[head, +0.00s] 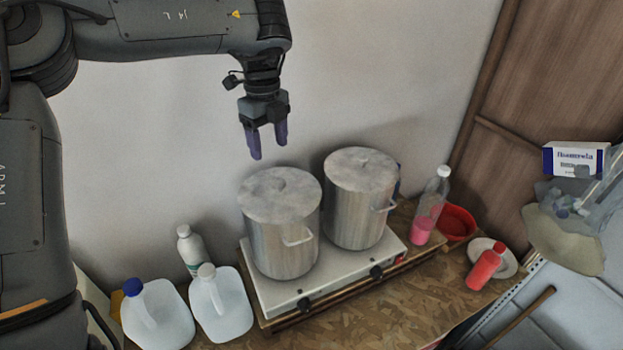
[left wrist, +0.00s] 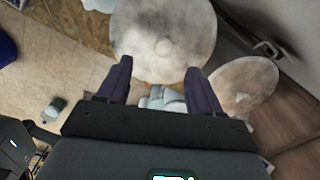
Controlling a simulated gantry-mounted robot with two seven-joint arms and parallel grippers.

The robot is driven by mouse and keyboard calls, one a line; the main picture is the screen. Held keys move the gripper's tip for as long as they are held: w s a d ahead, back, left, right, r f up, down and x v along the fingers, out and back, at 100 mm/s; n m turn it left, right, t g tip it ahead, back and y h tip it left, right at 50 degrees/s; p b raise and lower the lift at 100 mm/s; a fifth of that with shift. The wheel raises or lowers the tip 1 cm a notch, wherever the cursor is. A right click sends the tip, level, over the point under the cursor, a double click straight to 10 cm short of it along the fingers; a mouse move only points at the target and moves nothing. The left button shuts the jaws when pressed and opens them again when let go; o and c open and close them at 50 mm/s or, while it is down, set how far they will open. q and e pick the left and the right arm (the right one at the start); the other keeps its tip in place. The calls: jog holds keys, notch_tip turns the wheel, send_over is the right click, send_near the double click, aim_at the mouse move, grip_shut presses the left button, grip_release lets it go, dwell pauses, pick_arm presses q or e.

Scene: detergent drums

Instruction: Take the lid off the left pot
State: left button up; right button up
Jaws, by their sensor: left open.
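The left pot (head: 283,240) is a tall steel pot with a round, mottled grey lid (head: 280,194) on top. It stands on the left half of a white two-burner stove (head: 330,277). The right pot (head: 357,212) stands close beside it and also has a lid (head: 361,169). My left gripper (head: 268,149) is open and empty, above and apart from the left pot's lid. In the left wrist view, the lid (left wrist: 165,30) shows beyond the two open fingers (left wrist: 160,80), and the other lid (left wrist: 243,88) is to the right. My right gripper is not in view.
Two white jugs (head: 158,318) (head: 221,305) and a white bottle (head: 190,250) stand left of the stove. A pink-filled bottle (head: 429,210), red bowl (head: 457,222) and red bottle (head: 486,266) on the right. A wall (head: 170,130) is behind the pots. Space above the lids is clear.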

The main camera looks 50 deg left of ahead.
aim_at(279, 182)
pick_arm(q)
jog(key=f, duration=0.4)
jog(key=shift+w+d, duration=0.3)
jog(key=shift+f, duration=0.25)
jog(key=shift+w+d+f+p, duration=0.1)
jog(key=shift+f+p, duration=0.5)
jog(key=shift+f, duration=0.55)
jog(key=shift+w+d+f+p, duration=0.1)
jog(key=shift+f+p, duration=0.45)
jog(key=shift+f, duration=1.05)
jog(key=c, duration=1.1)
grip_shut()
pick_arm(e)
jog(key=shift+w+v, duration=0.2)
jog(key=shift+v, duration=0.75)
pick_arm(q)
jog(key=shift+r, duration=0.15)
